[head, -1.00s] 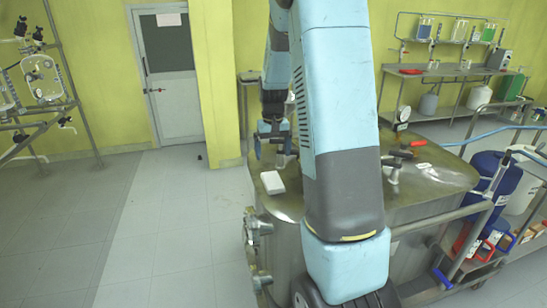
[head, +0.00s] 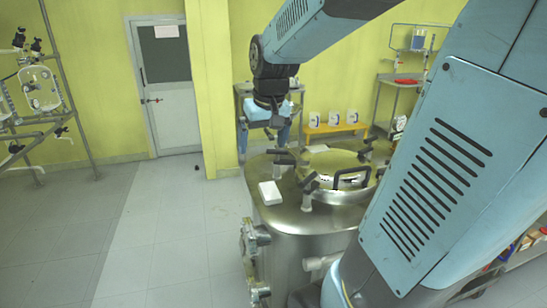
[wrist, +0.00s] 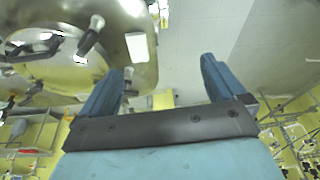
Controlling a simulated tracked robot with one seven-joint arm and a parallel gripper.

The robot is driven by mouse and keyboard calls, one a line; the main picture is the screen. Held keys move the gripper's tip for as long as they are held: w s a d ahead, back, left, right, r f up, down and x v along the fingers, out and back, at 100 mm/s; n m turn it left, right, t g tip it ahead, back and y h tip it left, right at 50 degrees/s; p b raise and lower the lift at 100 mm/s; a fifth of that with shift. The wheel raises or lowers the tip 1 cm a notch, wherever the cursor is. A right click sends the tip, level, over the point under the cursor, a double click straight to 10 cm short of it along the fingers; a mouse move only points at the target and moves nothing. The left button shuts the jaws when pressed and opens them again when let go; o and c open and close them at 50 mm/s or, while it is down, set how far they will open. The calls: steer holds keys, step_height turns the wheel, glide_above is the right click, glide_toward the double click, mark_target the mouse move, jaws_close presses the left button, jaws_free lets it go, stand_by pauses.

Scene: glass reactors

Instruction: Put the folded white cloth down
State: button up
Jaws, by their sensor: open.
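The folded white cloth (head: 270,193) lies flat on the steel top of the reactor vessel (head: 287,222), near its left edge. It also shows in the wrist view (wrist: 137,47), on the metal near the rim. My gripper (head: 264,138) is open and empty, pointing down above the far left part of the vessel top. It is apart from the cloth. In the wrist view my gripper's two blue fingers (wrist: 162,65) stand wide apart, and the cloth appears beyond them, towards the left finger.
A round hatch (head: 340,165) with a black handle and several clamps stands up from the vessel top, right of the cloth. A yellow bench (head: 337,130) with white containers is behind. The floor (head: 170,230) to the left is clear. My arm covers the right side.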

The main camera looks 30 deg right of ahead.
steer(key=s+a+r+n+t, duration=0.1)
steer(key=s+a, duration=0.3)
steer(key=s, duration=0.9)
steer(key=shift+s+r+t, duration=0.2)
steer(key=shift+r+t, duration=0.5)
steer(key=shift+o, duration=0.3)
steer(key=shift+w, duration=0.1)
